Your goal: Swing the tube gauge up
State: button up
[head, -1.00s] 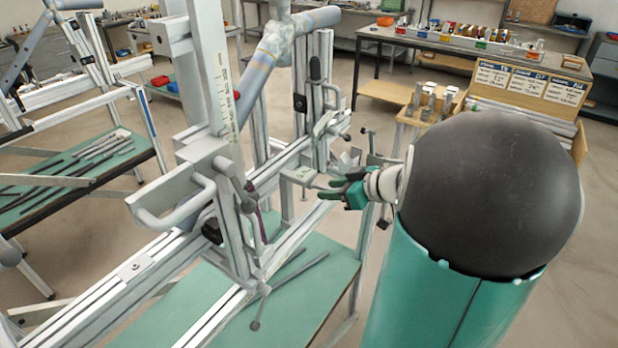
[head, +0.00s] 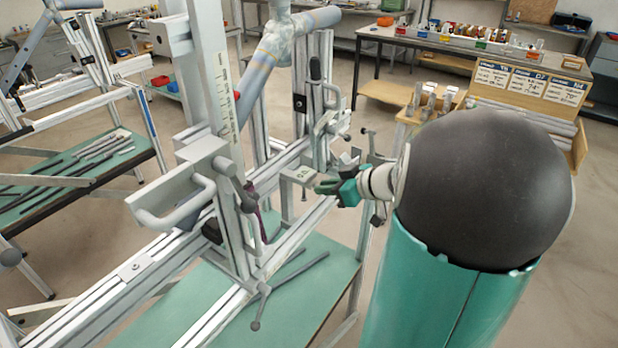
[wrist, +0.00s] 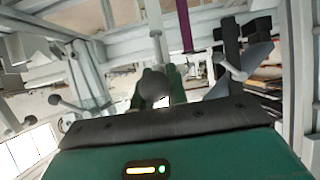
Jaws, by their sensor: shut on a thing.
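My gripper (head: 326,187) reaches in from the right to the middle of the frame jig (head: 290,245), its green fingers close together. In the wrist view the fingers (wrist: 160,88) are shut around a dark ball knob (wrist: 152,84) on a pale rod that runs up the picture. In the head view the fingers hide this knob. A grey bracket (head: 298,175) sits just left of my fingertips. I cannot tell for sure which jig part is the tube gauge or how far it is swung.
Toggle clamps (head: 335,120) and posts stand close behind my gripper. A clamp with a loop handle (head: 178,205) is on the jig's near left. A label-fronted cabinet (head: 530,82) stands at the back right.

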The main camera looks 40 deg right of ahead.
aim_at(308, 175)
jog(key=shift+w+r, duration=0.1)
jog(key=shift+r, duration=0.8)
grip_shut()
jog(key=shift+r, duration=0.1)
jog(key=shift+w+a+r, duration=0.1)
jog(key=shift+w+r, duration=0.1)
jog(key=shift+r, duration=0.3)
jog(key=shift+w+a+r, duration=0.1)
jog(key=shift+w+r, duration=0.05)
jog(key=shift+r, duration=0.35)
jog(key=shift+w+a+r, duration=0.1)
jog(key=shift+w+r, duration=0.2)
jog(key=shift+r, duration=0.2)
jog(key=shift+w+a+r, duration=0.1)
jog(key=shift+w+r, duration=0.2)
jog(key=shift+r, duration=0.2)
jog(key=shift+w+a+r, duration=0.25)
jog(key=shift+w+r, duration=0.45)
jog(key=shift+r, duration=0.2)
jog(key=shift+w, duration=0.1)
jog(key=shift+w+a+r, duration=0.3)
jog(key=shift+w+r, duration=0.4)
jog(key=shift+w, duration=0.1)
